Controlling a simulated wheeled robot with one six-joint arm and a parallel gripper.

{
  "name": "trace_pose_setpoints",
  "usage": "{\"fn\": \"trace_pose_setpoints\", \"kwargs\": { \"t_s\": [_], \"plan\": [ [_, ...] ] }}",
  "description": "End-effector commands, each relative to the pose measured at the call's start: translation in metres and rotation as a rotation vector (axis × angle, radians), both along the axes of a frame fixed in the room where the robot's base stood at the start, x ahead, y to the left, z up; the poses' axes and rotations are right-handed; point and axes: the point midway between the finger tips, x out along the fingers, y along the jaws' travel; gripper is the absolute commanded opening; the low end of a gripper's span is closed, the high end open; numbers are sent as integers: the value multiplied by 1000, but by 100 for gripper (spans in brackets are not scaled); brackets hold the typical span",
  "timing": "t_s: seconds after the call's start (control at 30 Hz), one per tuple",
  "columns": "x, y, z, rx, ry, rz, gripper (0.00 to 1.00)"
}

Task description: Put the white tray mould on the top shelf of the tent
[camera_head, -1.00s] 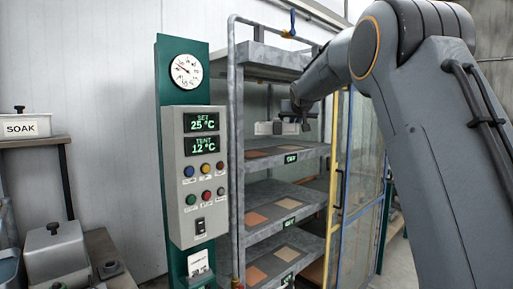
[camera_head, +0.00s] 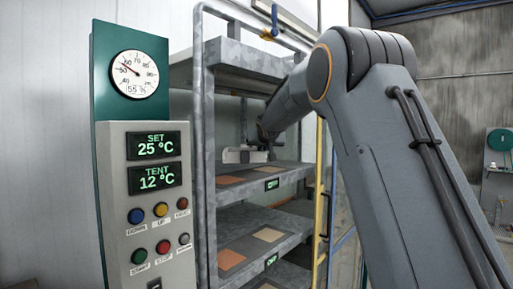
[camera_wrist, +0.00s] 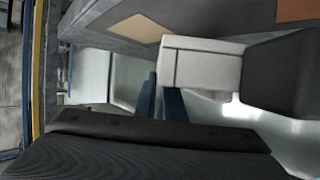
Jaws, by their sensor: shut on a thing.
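The white tray mould (camera_head: 238,155) is pale and box-like, inside the tent (camera_head: 205,160), just above a grey shelf (camera_head: 312,176). My gripper (camera_head: 264,138) is shut on it, with the arm reaching in from the right. In the wrist view, a white face of the mould (camera_wrist: 205,66) shows beside dark blue fingers (camera_wrist: 160,103). The rest of the mould is hidden. I cannot tell whether it touches the shelf. Another grey slab (camera_head: 225,62) lies above the mould.
Flat tan and brown tiles (camera_head: 228,180) lie on the shelf near its front edge. A control panel (camera_head: 150,200) with a dial stands left of the tent. A yellow-edged door (camera_head: 318,200) stands at the right. Lower shelves (camera_head: 250,245) also carry tiles.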

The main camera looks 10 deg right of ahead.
Motion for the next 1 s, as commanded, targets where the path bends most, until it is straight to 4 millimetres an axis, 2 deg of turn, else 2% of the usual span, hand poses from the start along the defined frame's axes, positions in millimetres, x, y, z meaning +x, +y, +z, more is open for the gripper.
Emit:
{"fn": "trace_pose_setpoints", "kwargs": {
  "t_s": [0.23,0.5,0.87,0.9,1.0],
  "plan": [
    [1,2,-14,1,-8,3,0],
    [1,3,-46,2,-8,4,0],
    [0,3,-51,2,-8,4,0],
    [0,2,-56,0,1,3,14],
    [0,2,-56,0,1,3,28]
  ]
}}
